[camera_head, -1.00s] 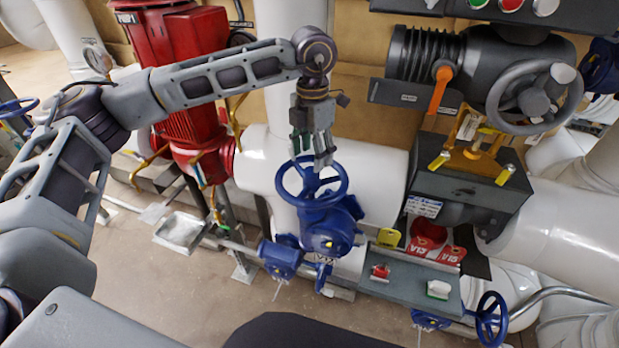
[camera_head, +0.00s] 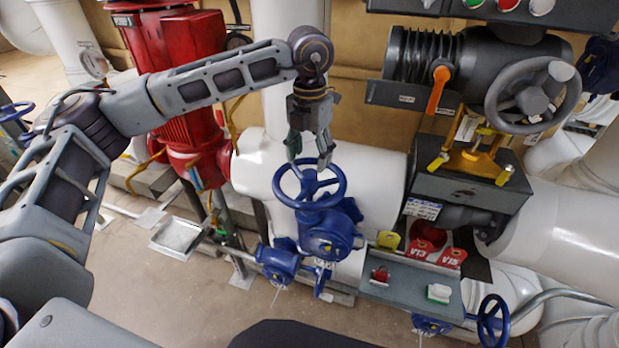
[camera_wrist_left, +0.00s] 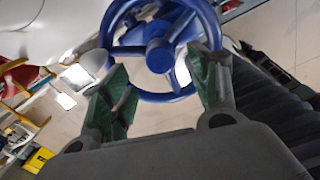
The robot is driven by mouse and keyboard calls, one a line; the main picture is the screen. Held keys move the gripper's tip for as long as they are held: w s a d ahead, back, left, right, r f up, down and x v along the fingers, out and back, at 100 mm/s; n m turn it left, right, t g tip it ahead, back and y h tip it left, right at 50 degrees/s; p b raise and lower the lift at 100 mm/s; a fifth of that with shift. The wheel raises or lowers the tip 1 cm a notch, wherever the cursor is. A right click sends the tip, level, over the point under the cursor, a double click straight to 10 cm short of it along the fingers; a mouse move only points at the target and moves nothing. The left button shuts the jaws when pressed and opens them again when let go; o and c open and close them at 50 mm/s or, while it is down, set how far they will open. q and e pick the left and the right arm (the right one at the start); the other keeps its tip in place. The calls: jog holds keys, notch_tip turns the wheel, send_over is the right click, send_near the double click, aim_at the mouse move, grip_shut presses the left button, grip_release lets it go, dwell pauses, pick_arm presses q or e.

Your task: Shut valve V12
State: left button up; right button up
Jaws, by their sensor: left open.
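A blue valve (camera_head: 330,238) with a round spoked handwheel (camera_head: 345,184) stands at the middle, in front of a thick white pipe. The small tag on its body appears to read V12, but it is tiny. My left gripper (camera_head: 309,155) points down just above the far rim of this handwheel. Its fingers are apart with nothing between them. In the left wrist view the blue handwheel (camera_wrist_left: 158,56) lies ahead of the green-padded fingers, with its near rim close to the fingertips. I cannot tell whether they touch it. My right gripper is not in view.
A grey shelf (camera_head: 400,282) holds a red item and a white-green block. Red tags marked V13 (camera_head: 422,249) and V15 (camera_head: 453,258) are behind it. A grey actuator wheel (camera_head: 532,97) is upper right, another blue handwheel (camera_head: 493,320) lower right, a red pump (camera_head: 180,65) left.

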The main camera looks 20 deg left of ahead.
pick_arm(q)
jog(key=shift+n, duration=0.9)
jog(key=shift+n+b, duration=0.4)
jog(key=shift+n, duration=0.9)
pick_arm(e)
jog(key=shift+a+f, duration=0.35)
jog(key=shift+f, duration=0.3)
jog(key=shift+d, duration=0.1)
